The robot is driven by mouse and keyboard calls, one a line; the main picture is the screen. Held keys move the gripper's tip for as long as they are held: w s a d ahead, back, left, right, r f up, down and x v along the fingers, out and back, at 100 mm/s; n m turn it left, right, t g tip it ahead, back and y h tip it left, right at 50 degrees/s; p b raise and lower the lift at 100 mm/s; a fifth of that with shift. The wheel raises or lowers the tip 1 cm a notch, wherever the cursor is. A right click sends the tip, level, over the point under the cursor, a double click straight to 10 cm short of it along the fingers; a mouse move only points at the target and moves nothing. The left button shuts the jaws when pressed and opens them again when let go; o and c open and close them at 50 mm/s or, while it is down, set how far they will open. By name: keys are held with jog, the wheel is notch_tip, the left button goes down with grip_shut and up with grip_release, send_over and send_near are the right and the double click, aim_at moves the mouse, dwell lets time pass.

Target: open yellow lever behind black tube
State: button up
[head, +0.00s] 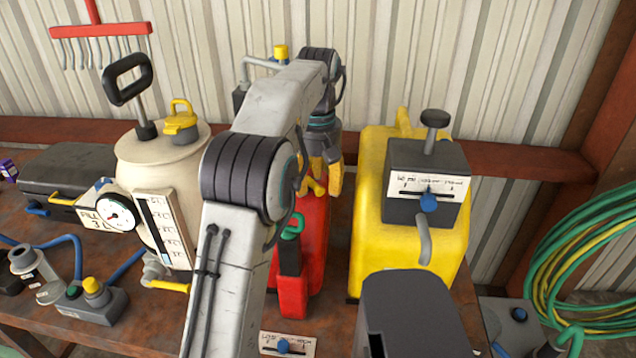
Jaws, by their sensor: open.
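My gripper (326,178) points down over the red container (313,232), its yellow fingers partly hidden by my arm. It is open, with nothing visibly held. A small yellow piece (313,187), which looks like the yellow lever, shows just left of the right-hand finger, above the red container. I cannot tell whether it touches the finger. The black tube (289,257) stands upright in front of it, with a green loop on top and a red lower part. My arm hides the left side of this area.
A cream tank (160,160) with a black pump handle and gauge stands left, a yellow container (385,240) with a dark control box right. A dark rounded object (415,310) is at the front. Blue hoses and fittings lie left; a green hose coil (560,240) hangs right.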

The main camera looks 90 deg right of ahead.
jog(key=shift+o, duration=0.3)
grip_shut()
dwell(0.3)
